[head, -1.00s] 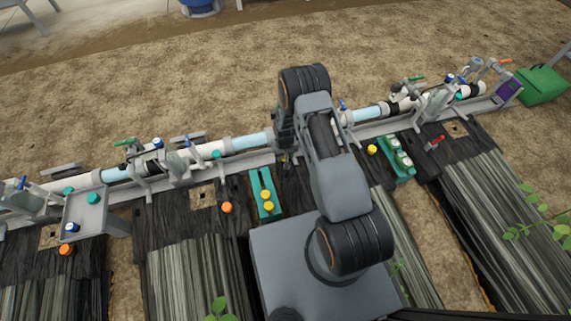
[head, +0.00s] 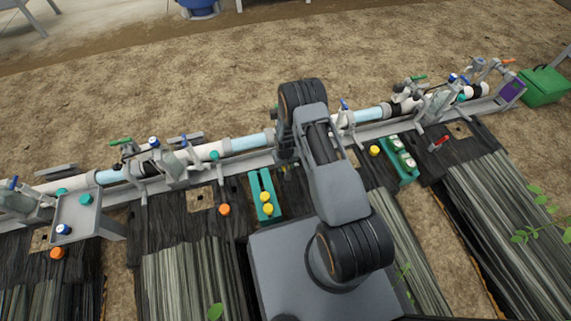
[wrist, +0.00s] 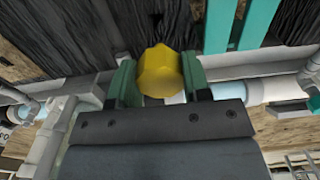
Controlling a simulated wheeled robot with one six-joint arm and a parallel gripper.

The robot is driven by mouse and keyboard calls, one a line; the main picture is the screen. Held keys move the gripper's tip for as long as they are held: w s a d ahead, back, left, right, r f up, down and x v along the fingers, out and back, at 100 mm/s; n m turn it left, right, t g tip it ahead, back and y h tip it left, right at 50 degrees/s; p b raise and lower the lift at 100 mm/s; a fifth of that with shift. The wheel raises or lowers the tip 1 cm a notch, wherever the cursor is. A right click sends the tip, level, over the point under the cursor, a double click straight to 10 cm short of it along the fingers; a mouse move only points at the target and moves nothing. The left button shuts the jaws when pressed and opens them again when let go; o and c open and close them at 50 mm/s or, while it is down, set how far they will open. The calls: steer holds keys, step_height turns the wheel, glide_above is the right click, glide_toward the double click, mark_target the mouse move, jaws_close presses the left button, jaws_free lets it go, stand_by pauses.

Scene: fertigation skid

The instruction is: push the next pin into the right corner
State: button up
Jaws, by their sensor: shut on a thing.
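My gripper (wrist: 157,82) is shut on a yellow pin (wrist: 159,70), whose faceted head shows between the two green fingers in the wrist view. The pin's shank is hidden. In the head view my arm covers most of the gripper, which is over the dark mat near the pipe rail. Two more yellow pins (head: 265,196) (head: 268,209) stand in a teal slotted rack (head: 253,184) left of the arm. Another yellow head (head: 374,151) shows right of the arm. I cannot tell which spot is the right corner.
A grey pipe rail (head: 243,162) with valves crosses behind the rack. A teal tray (head: 411,176) with white-topped items stands right of the arm. Orange knobs (head: 224,210) (head: 57,253) and a grey tray stand (head: 71,207) are on the left. A green box (head: 545,84) is at far right.

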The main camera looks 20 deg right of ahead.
step_height(320, 180, down, 6)
steer(key=b, duration=0.4)
steer(key=shift+f+b, duration=0.5)
steer(key=shift+f, duration=0.1)
stand_by(0.9)
steer(key=shift+f, duration=0.1)
steer(key=o, duration=1)
steer(key=shift+r+p, duration=2.85)
steer(key=shift+r, duration=1.2)
